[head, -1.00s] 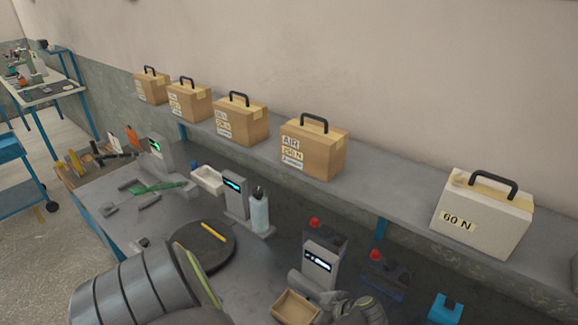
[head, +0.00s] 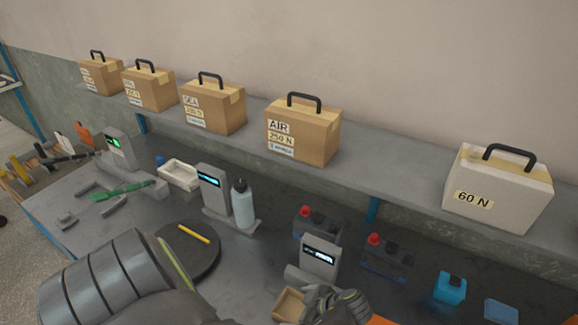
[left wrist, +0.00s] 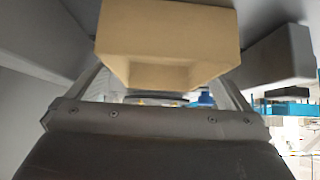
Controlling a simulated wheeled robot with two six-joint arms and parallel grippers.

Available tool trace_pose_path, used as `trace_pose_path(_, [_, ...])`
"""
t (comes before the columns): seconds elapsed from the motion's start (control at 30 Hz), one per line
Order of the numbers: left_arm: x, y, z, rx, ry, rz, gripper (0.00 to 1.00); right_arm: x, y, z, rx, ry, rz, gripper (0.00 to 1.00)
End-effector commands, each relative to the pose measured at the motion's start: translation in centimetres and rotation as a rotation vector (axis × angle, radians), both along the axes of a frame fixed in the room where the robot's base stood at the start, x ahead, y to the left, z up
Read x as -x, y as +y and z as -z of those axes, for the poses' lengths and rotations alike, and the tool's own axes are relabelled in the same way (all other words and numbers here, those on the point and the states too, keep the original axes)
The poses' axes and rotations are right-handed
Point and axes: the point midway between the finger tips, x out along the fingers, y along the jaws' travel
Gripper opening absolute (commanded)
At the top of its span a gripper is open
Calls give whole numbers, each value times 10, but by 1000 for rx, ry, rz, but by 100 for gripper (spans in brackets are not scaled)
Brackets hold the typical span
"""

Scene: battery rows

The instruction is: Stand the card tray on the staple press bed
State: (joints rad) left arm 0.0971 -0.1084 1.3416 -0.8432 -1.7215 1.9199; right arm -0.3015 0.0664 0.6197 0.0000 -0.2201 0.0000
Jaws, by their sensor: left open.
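The card tray, a small open tan tray (head: 289,304), is at the bottom centre of the head view, in front of a grey machine with a lit display (head: 320,257). This machine looks like the staple press; its low bed (head: 299,275) juts out at its foot, but similar machines make this uncertain. My left gripper (head: 332,301) is just right of the tray, partly covering it. In the left wrist view the tray (left wrist: 165,40) fills the space ahead of the open jaws, close up. Whether the fingers touch it is hidden. My right gripper is not seen.
Another display machine (head: 212,192) stands with a bottle (head: 243,205) beside it. A dark turntable (head: 200,262) carries a yellow stick (head: 194,234). A shelf (head: 400,187) with handled boxes runs behind.

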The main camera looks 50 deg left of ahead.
Motion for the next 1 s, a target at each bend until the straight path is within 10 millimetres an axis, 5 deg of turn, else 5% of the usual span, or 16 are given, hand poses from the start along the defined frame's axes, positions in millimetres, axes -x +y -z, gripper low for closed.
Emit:
trace_pose_path(0.2, [0, -1, 0, 2, -1, 0, 100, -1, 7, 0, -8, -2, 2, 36])
trace_pose_path(0.4, [0, -1, 0, 1, 0, 0, 74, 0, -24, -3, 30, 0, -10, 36])
trace_pose_path(0.57, [0, -1, 0, 1, 0, 0, 56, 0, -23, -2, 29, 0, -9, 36])
trace_pose_path(0.8, [1, -1, 0, 3, 0, 0, 56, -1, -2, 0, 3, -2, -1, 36])
trace_pose_path(1.0, [0, -1, -9, 2, -2, 0, 56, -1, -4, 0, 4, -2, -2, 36])
